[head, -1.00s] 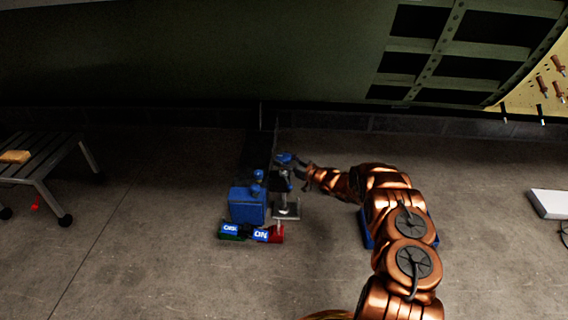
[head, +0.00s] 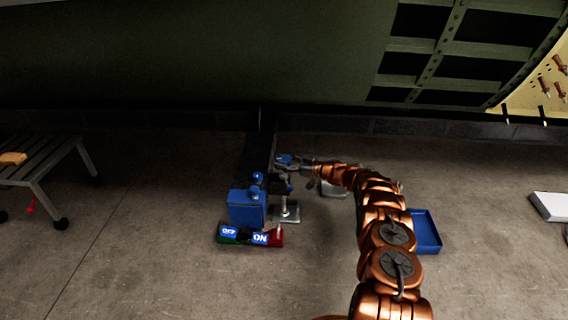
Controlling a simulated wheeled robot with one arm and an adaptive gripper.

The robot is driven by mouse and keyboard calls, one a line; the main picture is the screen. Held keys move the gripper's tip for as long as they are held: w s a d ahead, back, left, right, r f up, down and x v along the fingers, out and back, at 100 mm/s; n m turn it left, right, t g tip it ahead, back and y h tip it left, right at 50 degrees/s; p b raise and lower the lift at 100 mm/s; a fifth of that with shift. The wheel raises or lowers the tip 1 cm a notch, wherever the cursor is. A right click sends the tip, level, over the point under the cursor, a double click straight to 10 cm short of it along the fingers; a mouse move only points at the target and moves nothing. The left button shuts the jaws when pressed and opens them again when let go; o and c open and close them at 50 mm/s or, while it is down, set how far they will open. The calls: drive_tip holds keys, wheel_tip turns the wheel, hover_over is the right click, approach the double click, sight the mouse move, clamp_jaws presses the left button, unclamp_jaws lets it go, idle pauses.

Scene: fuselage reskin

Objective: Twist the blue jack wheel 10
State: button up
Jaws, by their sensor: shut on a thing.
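The blue jack wheel (head: 284,159) sits on top of a small jack stand (head: 287,208) with a flat metal foot on the floor, in the middle of the head view. My gripper (head: 293,161) comes in from the right at the wheel's height and is shut on the wheel. The fingers cover part of the wheel, and the exact finger contact is too small to make out.
A blue box (head: 247,207) stands left of the jack, behind a green and red OFF/ON block (head: 250,235). A blue tray (head: 426,232) lies right of my arm. A slatted bench (head: 42,169) is at the left. The green fuselage (head: 200,60) hangs above.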

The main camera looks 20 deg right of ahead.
drive_tip(key=shift+r, duration=0.1)
idle(0.5)
drive_tip(key=o, duration=1.2)
drive_tip(key=shift+a, duration=0.1)
drive_tip(key=shift+c, duration=0.2)
drive_tip(key=v, duration=1.2)
drive_tip(key=shift+w, duration=0.1)
